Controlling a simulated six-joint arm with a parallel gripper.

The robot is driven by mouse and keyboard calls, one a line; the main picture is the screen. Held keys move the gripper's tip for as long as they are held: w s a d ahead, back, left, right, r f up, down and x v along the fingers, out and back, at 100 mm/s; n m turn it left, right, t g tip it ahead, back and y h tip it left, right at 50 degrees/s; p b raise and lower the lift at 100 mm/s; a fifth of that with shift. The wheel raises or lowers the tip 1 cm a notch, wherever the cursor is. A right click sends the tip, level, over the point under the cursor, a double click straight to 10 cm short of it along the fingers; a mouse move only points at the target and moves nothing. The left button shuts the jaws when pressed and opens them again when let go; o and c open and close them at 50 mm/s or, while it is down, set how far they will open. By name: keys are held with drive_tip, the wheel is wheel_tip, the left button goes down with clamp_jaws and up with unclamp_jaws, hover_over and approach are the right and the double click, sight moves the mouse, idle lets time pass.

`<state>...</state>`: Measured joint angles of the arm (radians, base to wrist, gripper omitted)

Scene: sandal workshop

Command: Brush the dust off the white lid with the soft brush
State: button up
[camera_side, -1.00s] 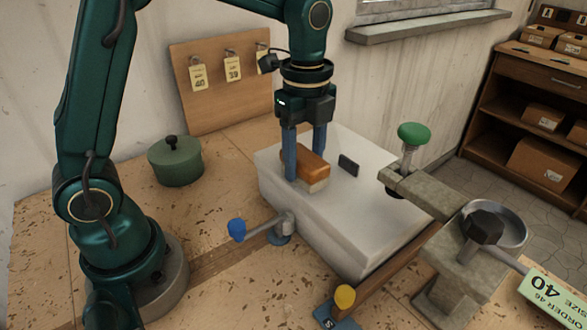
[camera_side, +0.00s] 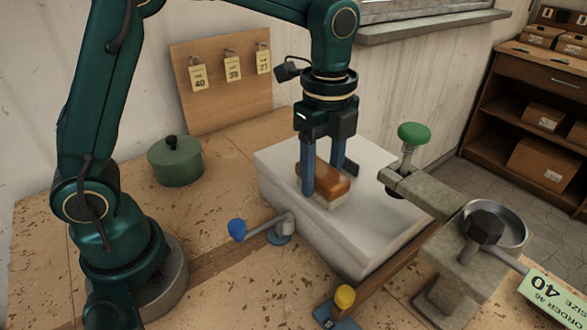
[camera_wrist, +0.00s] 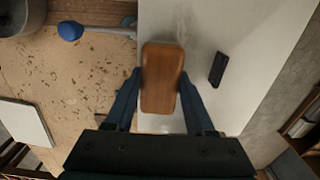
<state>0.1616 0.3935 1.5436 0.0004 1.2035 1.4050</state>
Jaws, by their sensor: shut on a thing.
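The white lid (camera_side: 375,225) is the top of a large pale box on the bench; it also fills the middle of the wrist view (camera_wrist: 230,30). My gripper (camera_side: 325,182) is shut on the soft brush (camera_side: 325,179), which has an orange-brown wooden block and pale bristles. The brush is at the lid's surface, bristles down; whether they press on it I cannot tell. In the wrist view the brush (camera_wrist: 161,78) lies between my two blue fingers. A faint grey dust smear (camera_wrist: 190,22) shows on the lid beyond the brush. A small black handle (camera_wrist: 218,69) stands on the lid to the brush's right.
A blue-knobbed lever (camera_side: 237,229) is at the box's near left, and a yellow knob (camera_side: 345,297) at its front. A green-knobbed clamp (camera_side: 414,134) reaches over the right edge. A green pot (camera_side: 175,160) stands at the left. The bench between pot and box is clear.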

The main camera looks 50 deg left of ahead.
drive_tip(key=shift+r, duration=0.1)
drive_tip(key=shift+r, duration=3.9)
drive_tip(key=shift+w+f, duration=0.4)
drive_tip(key=shift+f, duration=0.75)
drive_tip(key=shift+w+f, duration=0.4)
drive_tip(key=shift+f, duration=0.8)
drive_tip(key=shift+w+f, duration=0.4)
drive_tip(key=shift+f, duration=0.75)
drive_tip(key=shift+f, duration=0.5)
drive_tip(key=shift+a, duration=0.1)
drive_tip(key=shift+a, duration=2.1)
